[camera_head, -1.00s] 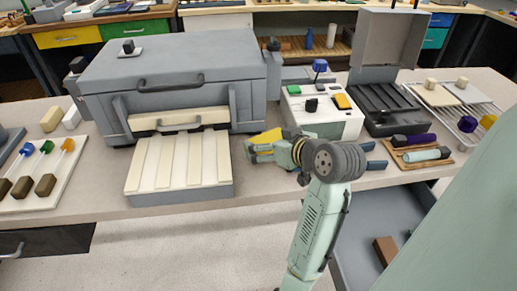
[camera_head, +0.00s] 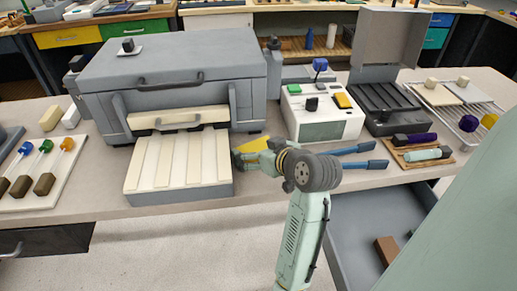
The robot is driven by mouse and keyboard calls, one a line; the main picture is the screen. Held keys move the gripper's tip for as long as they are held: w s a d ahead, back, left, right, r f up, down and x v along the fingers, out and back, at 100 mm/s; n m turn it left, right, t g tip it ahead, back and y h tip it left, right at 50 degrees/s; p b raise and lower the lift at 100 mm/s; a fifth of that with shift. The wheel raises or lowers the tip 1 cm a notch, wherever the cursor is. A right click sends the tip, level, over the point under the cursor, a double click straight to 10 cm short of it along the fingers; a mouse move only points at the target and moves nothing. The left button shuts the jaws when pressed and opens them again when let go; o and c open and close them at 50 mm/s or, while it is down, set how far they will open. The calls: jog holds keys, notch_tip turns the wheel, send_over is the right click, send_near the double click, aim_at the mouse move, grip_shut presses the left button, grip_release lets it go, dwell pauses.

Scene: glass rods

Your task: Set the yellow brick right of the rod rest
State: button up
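The rod rest, which I take to be the cream ribbed tray (camera_head: 180,186), lies in front of the large grey furnace-like box. The yellow brick (camera_head: 262,139) is just right of the tray, on or close above the bench top. My gripper (camera_head: 246,156) is low over the bench at the near side of the brick, its fingers pointing left towards the tray. The fingers overlap the brick in this view and partly hide it. I cannot tell whether they grip it or whether they are open.
The grey box (camera_head: 170,75) stands behind the tray. A white device (camera_head: 325,125) and blue-handled tongs (camera_head: 358,158) are to the right. A board with colored-tipped rods (camera_head: 75,150) is at left. An open drawer (camera_head: 350,235) sits below the bench edge at right.

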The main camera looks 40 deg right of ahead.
jog(key=shift+o, duration=0.7)
jog(key=shift+r, duration=0.1)
jog(key=shift+r, duration=0.2)
jog(key=b+v, duration=0.1)
jog(key=v, duration=1.1)
jog(key=shift+s+f+b, duration=0.1)
jog(key=shift+b, duration=0.2)
